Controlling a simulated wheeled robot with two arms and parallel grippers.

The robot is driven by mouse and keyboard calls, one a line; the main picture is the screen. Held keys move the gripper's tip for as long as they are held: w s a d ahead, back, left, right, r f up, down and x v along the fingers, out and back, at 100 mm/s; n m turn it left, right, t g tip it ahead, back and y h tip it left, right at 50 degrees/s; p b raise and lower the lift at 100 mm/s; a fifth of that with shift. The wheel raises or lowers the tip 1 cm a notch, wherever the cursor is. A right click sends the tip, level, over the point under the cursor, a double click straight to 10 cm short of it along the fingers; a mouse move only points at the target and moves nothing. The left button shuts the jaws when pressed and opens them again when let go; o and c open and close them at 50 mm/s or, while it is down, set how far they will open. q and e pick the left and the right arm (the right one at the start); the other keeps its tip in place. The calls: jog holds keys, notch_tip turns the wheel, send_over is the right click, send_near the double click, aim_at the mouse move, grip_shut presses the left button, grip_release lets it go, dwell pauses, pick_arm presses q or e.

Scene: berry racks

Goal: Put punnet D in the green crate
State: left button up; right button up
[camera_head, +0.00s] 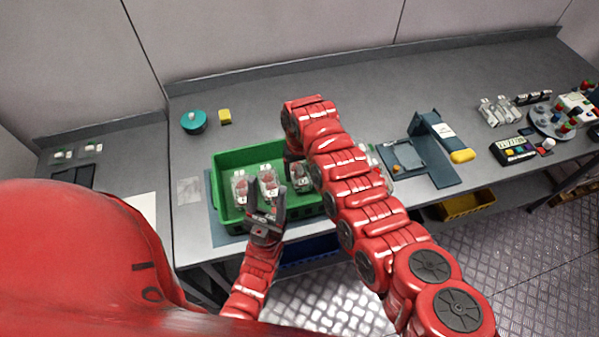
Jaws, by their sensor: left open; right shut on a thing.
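The green crate (222,168) stands on the grey bench, left of the middle. Inside it are clear punnets with red berries: a left one (240,190), a middle one (268,184) and a right one (303,183). Their letters are too small to read, so I cannot tell which is punnet D. My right gripper (297,167) points down over the right part of the crate, partly hidden by its own arm. It is shut on the right punnet, low inside the crate. My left gripper (267,208) is open and empty at the crate's front edge, fingers pointing up.
A blue stand (432,160) with a yellow end and a scale-like plate are right of my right arm. Clear punnets (497,111) and a keypad device (513,150) stand farther right. A teal round container (194,121) and yellow block (225,116) lie behind the crate.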

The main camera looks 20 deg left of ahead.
jog(key=shift+s+f, duration=0.1)
jog(key=shift+f, duration=0.85)
jog(key=shift+f, duration=0.1)
jog(key=shift+f, duration=0.15)
jog(key=o, duration=1.4)
jog(key=shift+r, duration=0.2)
